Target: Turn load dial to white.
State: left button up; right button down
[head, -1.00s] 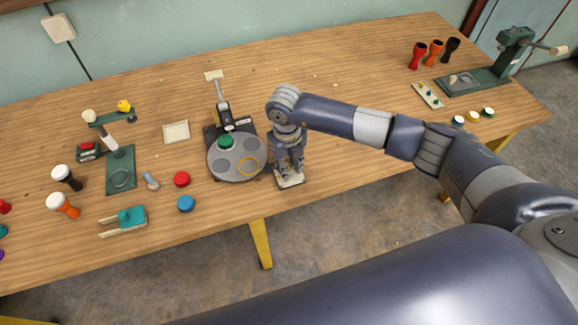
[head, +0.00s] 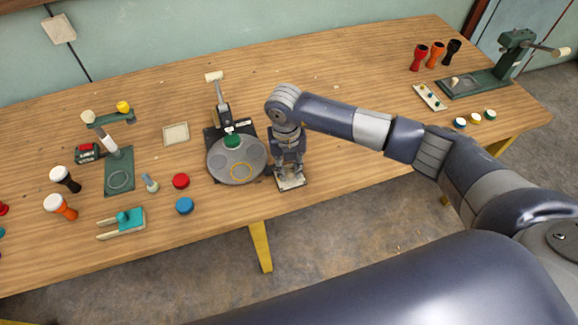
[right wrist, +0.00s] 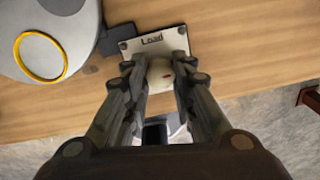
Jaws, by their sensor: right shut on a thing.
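The load dial (right wrist: 160,72) is a pale round knob with a small reddish mark on its right side. It sits at a light plate labelled "Load" (right wrist: 178,42). In the head view the plate (head: 291,184) lies near the table's front edge, right of the grey round turntable. My right gripper (head: 289,168) points down over the plate. In the right wrist view its fingers (right wrist: 160,82) are shut on the dial, one on each side. The fingers cover part of the knob, and I cannot make out any colour marks on the plate. My left gripper is out of view.
The grey turntable (head: 222,168) with a green disc (head: 232,141) and a yellow ring (head: 241,171) is close to the gripper's left. A red disc (head: 181,181) and a blue disc (head: 184,206) lie further left.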

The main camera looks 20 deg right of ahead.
aim_at(287, 171)
jog(key=c, duration=1.3)
grip_release()
jog(key=shift+r, duration=0.1)
jog(key=r, duration=1.2)
jog(key=shift+a, duration=0.25)
jog(key=shift+f, duration=0.1)
